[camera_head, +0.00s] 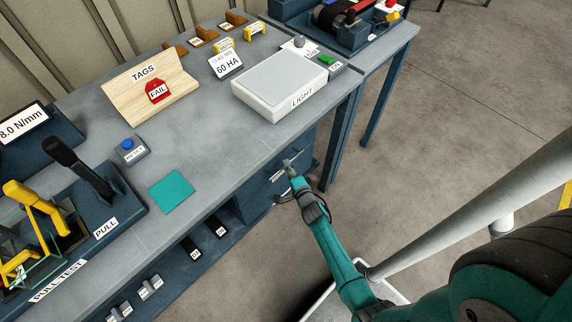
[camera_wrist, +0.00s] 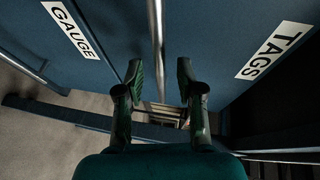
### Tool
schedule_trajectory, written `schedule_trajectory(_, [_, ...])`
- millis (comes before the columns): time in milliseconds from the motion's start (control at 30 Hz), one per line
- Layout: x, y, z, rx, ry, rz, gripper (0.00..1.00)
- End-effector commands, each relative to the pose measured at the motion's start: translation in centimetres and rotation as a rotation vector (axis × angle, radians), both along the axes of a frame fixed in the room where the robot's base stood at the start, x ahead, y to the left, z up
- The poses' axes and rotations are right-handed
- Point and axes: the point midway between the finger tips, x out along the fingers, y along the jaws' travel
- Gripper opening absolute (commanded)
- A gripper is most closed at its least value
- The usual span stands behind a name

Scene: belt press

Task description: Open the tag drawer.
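The tag drawer (camera_wrist: 235,50) is a blue front with a white TAGS label (camera_wrist: 273,50) on the right of the wrist view. A thin metal bar handle (camera_wrist: 157,40) runs along its left side in that view. My gripper (camera_wrist: 161,78) is open, with one finger on each side of the bar; I cannot tell whether either touches it. In the head view my gripper (camera_head: 289,167) is at the blue drawer unit (camera_head: 258,200) under the bench and hides part of its front. The drawer looks shut.
A second drawer, labelled GAUGE (camera_wrist: 70,28), lies left of the bar in the wrist view. The bench top (camera_head: 225,140) overhangs the drawers and carries a light box (camera_head: 280,85) and a wooden TAGS holder (camera_head: 150,90). A bench leg (camera_head: 340,145) stands right of the unit. Open floor lies beyond.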

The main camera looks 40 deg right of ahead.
Motion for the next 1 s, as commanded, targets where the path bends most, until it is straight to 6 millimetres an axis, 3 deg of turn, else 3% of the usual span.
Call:
schedule_trajectory(200, [1.8, -0.6, -0.3, -0.001, -0.001, 0.001, 0.37])
schedule_trajectory(567, [2.1, -0.8, -0.4, -0.001, 0.0, 0.0, 0.37])
schedule_trajectory(733, [2.1, -0.8, -0.4, -0.001, 0.0, 0.0, 0.0])
schedule_trajectory(1000, [2.1, -0.8, -0.5, -0.001, 0.001, 0.0, 0.0])
